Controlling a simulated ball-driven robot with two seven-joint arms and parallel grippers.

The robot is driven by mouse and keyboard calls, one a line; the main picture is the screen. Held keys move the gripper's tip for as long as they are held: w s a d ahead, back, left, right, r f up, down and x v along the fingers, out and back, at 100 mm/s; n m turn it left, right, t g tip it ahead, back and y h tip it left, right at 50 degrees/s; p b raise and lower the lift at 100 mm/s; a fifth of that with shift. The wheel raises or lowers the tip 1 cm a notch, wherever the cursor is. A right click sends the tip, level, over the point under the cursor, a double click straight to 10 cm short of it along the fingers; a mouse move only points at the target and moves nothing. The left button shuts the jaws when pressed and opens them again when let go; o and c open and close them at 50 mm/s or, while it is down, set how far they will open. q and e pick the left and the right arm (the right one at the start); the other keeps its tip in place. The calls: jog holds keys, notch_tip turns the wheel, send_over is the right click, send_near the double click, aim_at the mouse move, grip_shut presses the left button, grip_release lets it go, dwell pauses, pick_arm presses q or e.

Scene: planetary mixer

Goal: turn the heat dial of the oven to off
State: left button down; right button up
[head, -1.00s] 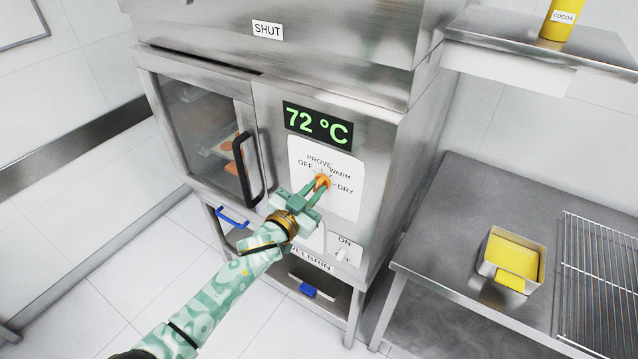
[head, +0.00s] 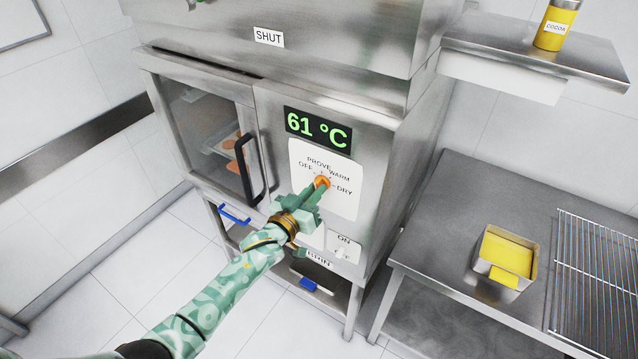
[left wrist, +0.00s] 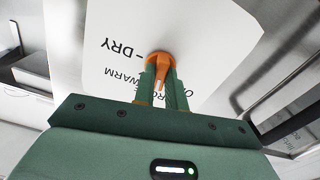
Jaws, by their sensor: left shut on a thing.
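The oven (head: 375,130) has a white panel (head: 345,203) with an orange heat dial (head: 322,181). The marks around it read OFF, PROVE, WARM and DRY. My left gripper (head: 318,189) is shut on the dial. In the left wrist view the green fingers (left wrist: 160,84) stand on both sides of the orange dial (left wrist: 160,60). A white line on the dial shows between the fingers, on the side of the PROVE and OFF marks; the fingers hide part of the lettering, so its exact mark cannot be told. The display (head: 318,129) reads 61 °C.
A black door handle (head: 245,168) stands out left of the panel. An ON switch (head: 342,251) is below the dial. A steel table (head: 440,230) at the right holds a tin with yellow contents (head: 508,252) and a wire rack (head: 600,280). A cocoa tin (head: 556,25) stands on the shelf.

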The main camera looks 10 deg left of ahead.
pick_arm(q)
jog(key=n+p, duration=0.1)
jog(key=n, duration=0.1)
jog(key=shift+f+n, duration=0.1)
jog(key=shift+n, duration=0.2)
jog(key=shift+n+p, duration=0.75)
jog(key=shift+n, duration=1.55)
